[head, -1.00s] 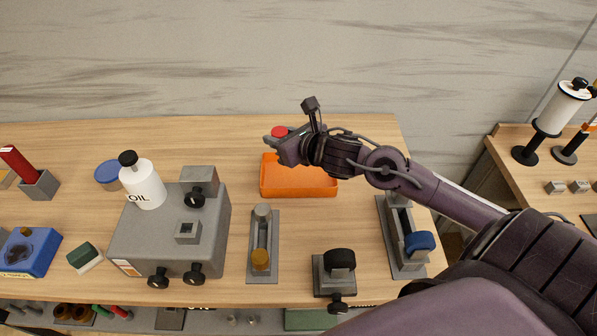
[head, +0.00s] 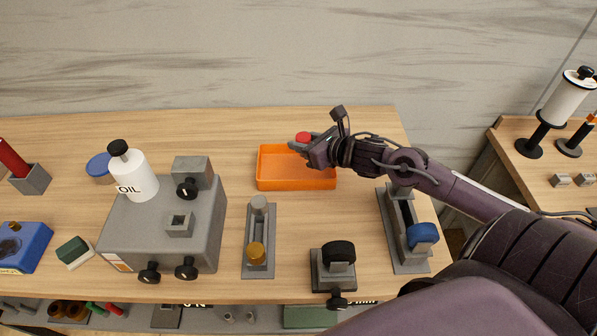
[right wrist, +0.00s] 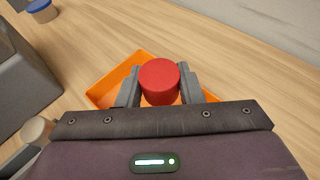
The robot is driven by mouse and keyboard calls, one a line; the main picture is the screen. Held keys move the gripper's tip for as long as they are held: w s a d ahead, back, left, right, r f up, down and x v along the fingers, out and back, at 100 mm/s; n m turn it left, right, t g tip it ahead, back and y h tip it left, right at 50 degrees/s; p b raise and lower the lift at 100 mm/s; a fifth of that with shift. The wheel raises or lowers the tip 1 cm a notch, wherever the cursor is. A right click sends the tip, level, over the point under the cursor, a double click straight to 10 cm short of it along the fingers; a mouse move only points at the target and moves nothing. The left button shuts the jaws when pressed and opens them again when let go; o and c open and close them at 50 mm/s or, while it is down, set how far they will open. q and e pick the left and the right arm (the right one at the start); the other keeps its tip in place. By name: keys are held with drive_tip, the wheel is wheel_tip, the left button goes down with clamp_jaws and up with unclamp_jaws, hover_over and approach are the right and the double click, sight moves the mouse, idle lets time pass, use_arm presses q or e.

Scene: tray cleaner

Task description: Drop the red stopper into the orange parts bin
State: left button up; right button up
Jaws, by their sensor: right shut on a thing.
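The red stopper (head: 303,137) is held between the fingers of my right gripper (head: 301,145). In the right wrist view the red stopper (right wrist: 160,82) sits between the two grey fingers, its round top facing the camera. The orange parts bin (head: 275,183) rests on the workbench, and the gripper is over its back right part. In the right wrist view the orange bin (right wrist: 103,92) shows behind and below the stopper; part of it is hidden by the gripper. The bin's visible inside looks empty. My left gripper is not in view.
A grey machine block (head: 150,235) with a white oil bottle (head: 132,175) stands left of the bin. Grey fixtures (head: 258,240) stand in front of the bin, and another with a blue knob (head: 421,236) is at right. The bench behind the bin is clear.

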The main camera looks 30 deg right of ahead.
drive_tip(key=o, duration=1.1)
drive_tip(key=shift+c, duration=0.2)
drive_tip(key=v, duration=0.8)
drive_tip(key=shift+w+f, duration=0.1)
drive_tip(key=shift+f, duration=0.05)
